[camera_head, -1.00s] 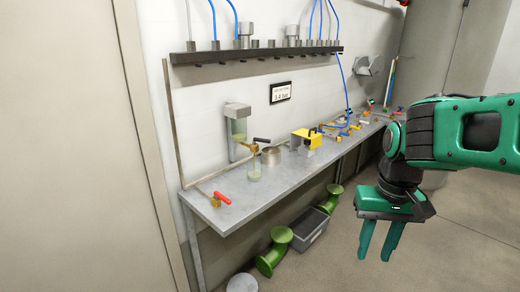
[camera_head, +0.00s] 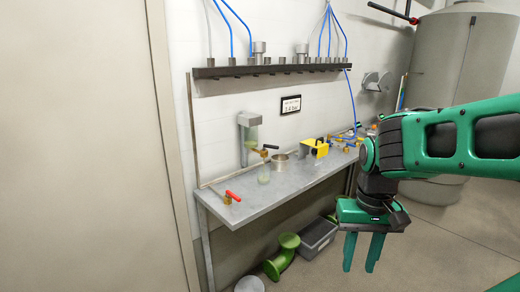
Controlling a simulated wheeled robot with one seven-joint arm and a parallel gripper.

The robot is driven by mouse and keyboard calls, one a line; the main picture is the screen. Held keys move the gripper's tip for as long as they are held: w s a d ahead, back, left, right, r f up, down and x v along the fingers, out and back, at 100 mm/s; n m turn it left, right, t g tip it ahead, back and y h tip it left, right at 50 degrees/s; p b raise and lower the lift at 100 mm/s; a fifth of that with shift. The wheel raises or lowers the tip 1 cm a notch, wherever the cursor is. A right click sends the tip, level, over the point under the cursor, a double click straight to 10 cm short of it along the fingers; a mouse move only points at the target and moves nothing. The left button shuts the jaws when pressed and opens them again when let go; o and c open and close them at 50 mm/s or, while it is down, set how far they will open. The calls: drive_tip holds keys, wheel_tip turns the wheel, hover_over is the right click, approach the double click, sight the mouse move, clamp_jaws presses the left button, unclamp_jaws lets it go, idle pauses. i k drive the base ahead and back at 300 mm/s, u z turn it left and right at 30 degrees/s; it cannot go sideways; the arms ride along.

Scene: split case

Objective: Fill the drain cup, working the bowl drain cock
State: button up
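A wall-mounted filter bowl (camera_head: 250,138) with a grey head and greenish bowl stands over the bench's left part. A small cock with a dark handle (camera_head: 268,147) and brass body sits just right of and below it. A small clear cup (camera_head: 264,174) with some pale green in it stands on the bench under that cock; its fill level is too small to read. My gripper (camera_head: 361,252) hangs in front of the bench at the right, well apart from these things. Its two green fingers point down, with a gap between them and nothing held.
The grey bench (camera_head: 245,207) carries a red-handled valve (camera_head: 232,196), a metal ring or pot (camera_head: 280,164) and a yellow block (camera_head: 320,148). Beneath are a green pipe elbow (camera_head: 282,258) and a grey bin (camera_head: 318,237). A large tank (camera_head: 450,60) stands back right.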

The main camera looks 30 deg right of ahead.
sight(265, 146)
drive_tip(key=z, duration=0.05)
drive_tip(key=i, duration=1)
drive_tip(key=z, duration=0.1)
